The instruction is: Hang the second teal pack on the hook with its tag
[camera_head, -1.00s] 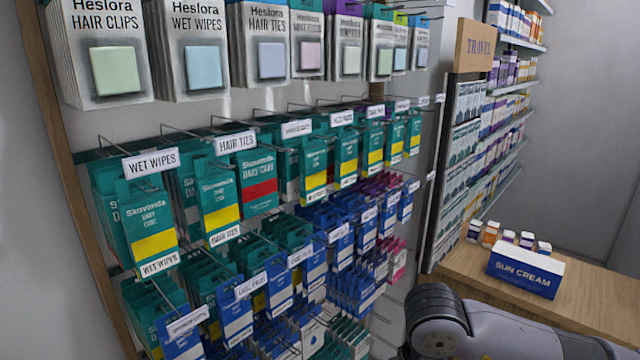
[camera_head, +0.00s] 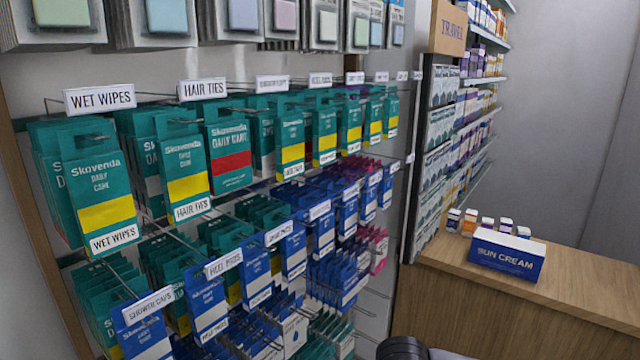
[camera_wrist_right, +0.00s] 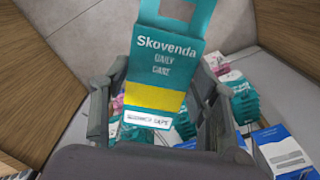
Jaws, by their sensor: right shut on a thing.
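In the right wrist view, my right gripper (camera_wrist_right: 160,98) is shut on a teal Skovenda Daily Care pack (camera_wrist_right: 165,62). The pack has a yellow band and a white label whose first word is hard to read. The pack lies between the two fingers with its hang-hole end away from me. In the head view, teal packs with yellow bands hang on hooks in the upper teal row, under the WET WIPES tag (camera_head: 99,97) and the HAIR TIES tag (camera_head: 203,89). Farther tags in that row are too small to read surely. My left gripper is not in view.
A teal pack with a red band (camera_head: 231,160) hangs among the yellow-banded ones. Blue packs (camera_head: 205,300) fill the lower hooks, some under a SHOWER CAPS tag (camera_head: 148,304). A wooden counter (camera_head: 570,290) with a SUN CREAM box (camera_head: 506,258) stands right of the rack.

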